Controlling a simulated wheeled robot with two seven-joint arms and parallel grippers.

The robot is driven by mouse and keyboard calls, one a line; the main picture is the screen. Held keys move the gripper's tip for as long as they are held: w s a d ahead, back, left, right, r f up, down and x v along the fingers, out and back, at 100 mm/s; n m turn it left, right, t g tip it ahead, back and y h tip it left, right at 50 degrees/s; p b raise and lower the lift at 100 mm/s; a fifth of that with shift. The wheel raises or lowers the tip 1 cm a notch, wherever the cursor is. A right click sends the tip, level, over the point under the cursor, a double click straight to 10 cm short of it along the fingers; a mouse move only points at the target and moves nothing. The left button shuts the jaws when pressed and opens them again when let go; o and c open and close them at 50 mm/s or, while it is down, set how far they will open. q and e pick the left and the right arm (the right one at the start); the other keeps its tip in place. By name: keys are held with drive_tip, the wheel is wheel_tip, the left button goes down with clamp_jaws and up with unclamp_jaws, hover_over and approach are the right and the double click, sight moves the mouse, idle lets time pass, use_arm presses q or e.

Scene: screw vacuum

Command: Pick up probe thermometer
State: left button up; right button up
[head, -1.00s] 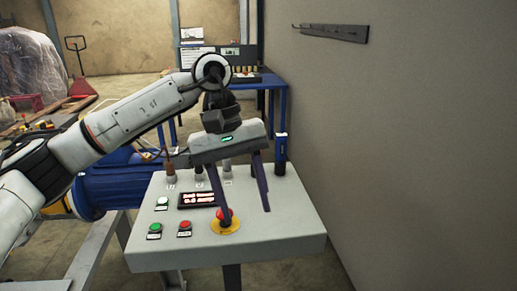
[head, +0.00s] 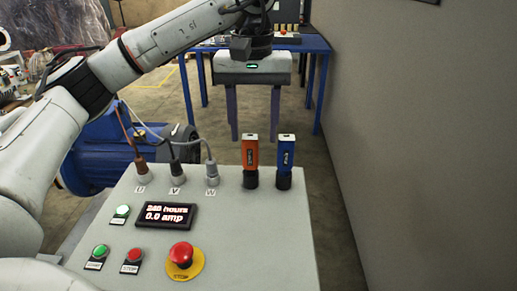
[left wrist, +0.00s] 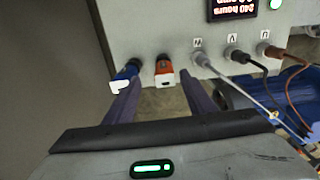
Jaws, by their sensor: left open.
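Two slim handheld devices stand upright side by side at the far right edge of the control panel: an orange one (head: 250,153) and a blue one (head: 286,153), both with black lower ends. I cannot tell from their looks which is the probe thermometer. In the left wrist view, the orange device (left wrist: 164,71) shows between the finger ends, and the blue one (left wrist: 126,74) shows by the left finger. My left gripper (head: 254,128) is open and empty, beyond the devices, with fingers pointing down. Its fingers (left wrist: 160,84) appear apart from both devices. My right gripper is out of view.
The grey control panel (head: 225,225) carries a display (head: 165,215), a red emergency button (head: 181,254), smaller buttons and three cable plugs (head: 177,178). A blue motor (head: 100,155) sits at left, a blue table (head: 312,46) behind. A wall (head: 420,130) closes the right side.

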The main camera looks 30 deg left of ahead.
sight(250, 156)
use_arm(q)
wheel_tip(250, 156, down, 2)
drive_tip(key=shift+s+f, duration=0.1)
drive_tip(key=shift+s, duration=0.05)
drive_tip(key=f, duration=0.3)
drive_tip(key=a+f, duration=0.1)
drive_tip(key=f, duration=0.1)
drive_tip(key=shift+f+p, duration=0.25)
drive_tip(key=shift+p, duration=0.05)
drive_tip(key=shift+c, duration=0.4)
drive_tip(key=c, duration=1)
